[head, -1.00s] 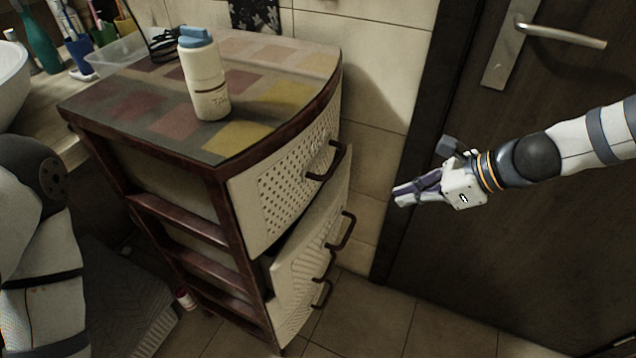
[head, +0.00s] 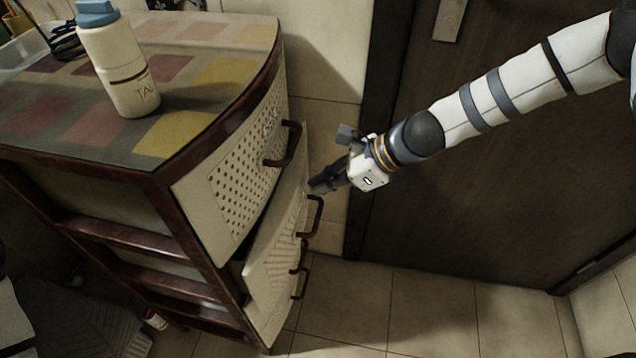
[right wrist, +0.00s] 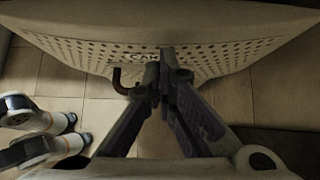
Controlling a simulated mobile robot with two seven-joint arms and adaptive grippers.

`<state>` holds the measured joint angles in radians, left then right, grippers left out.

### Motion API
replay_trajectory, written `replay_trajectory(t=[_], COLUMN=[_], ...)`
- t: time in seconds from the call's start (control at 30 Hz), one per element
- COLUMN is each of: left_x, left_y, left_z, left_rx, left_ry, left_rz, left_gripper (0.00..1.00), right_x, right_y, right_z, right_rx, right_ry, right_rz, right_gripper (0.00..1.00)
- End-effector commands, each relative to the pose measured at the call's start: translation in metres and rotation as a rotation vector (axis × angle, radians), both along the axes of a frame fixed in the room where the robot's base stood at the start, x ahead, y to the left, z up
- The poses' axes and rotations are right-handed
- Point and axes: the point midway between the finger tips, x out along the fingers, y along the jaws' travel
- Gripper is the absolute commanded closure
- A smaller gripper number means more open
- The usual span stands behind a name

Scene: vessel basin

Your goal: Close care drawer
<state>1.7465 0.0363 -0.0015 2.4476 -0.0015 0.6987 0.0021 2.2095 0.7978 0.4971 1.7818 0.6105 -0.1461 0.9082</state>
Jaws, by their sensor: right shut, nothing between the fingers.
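A brown cabinet (head: 120,185) with pale perforated drawers stands at the left in the head view. Its upper drawer (head: 235,170) looks closed. The drawer below (head: 272,250) sticks out, with a dark gap behind its front. My right gripper (head: 318,187) is shut and empty, at the outer side of this drawer's front, near its upper edge and handle (head: 314,216). In the right wrist view, the shut fingertips (right wrist: 167,60) overlap a perforated drawer front (right wrist: 215,58) and partly cover its lettering; I cannot tell whether they touch. My left gripper is out of view.
A white bottle with a blue cap (head: 118,65) stands on the cabinet top. A dark door (head: 480,160) is behind my right arm. The tiled floor (head: 400,310) to the right of the drawers is clear. A small bottle (head: 154,319) lies near the cabinet's foot.

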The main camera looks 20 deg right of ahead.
Motion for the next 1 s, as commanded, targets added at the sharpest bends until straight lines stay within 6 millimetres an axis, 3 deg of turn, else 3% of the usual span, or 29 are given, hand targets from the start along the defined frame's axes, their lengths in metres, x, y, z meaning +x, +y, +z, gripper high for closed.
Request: replay_trajectory(t=[0.47,0.73,1.0], left_x=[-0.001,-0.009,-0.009], left_y=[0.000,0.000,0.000], left_z=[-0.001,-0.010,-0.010], left_rx=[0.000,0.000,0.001], left_ry=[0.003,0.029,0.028], left_rz=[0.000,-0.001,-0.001], left_gripper=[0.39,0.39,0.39], right_x=[0.006,0.028,0.032], right_y=[0.009,0.043,0.048], right_z=[0.000,-0.002,0.002], right_rx=[0.000,-0.001,0.003], right_ry=[0.000,0.002,-0.001], right_rz=[0.000,0.001,0.002], right_gripper=[1.00,1.00,1.00])
